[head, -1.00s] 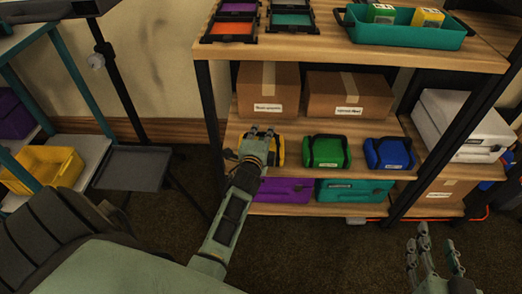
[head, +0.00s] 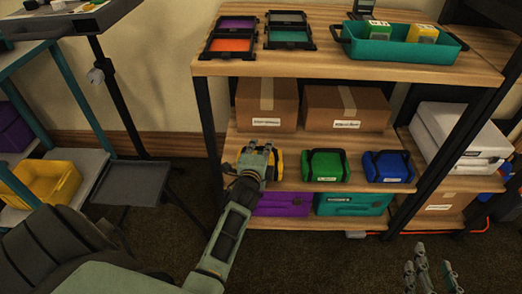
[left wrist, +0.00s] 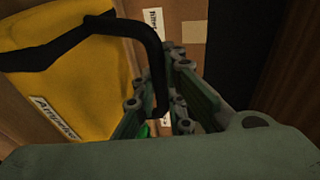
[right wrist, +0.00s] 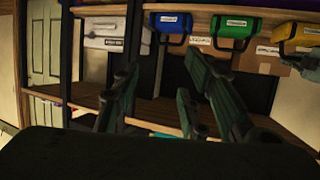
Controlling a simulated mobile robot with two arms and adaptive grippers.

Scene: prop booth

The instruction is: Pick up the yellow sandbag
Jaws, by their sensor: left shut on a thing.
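The yellow sandbag (head: 279,164) sits at the left end of the middle shelf, mostly hidden behind my left gripper (head: 258,158) in the head view. In the left wrist view the sandbag (left wrist: 75,85) fills the left side, with a pale label and a black handle (left wrist: 125,25). The fingers of my left gripper (left wrist: 165,95) are shut on the handle, which runs down between them. My right gripper (head: 430,275) is at the lower right of the head view, away from the shelf. In the right wrist view its fingers (right wrist: 165,95) are spread apart and empty.
A green bag (head: 325,165) and a blue bag (head: 388,166) stand to the right on the same shelf (head: 300,186). Cardboard boxes (head: 345,105) are behind them. Purple (head: 282,205) and teal (head: 350,204) cases lie below. A wooden top shelf (head: 290,62) overhangs.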

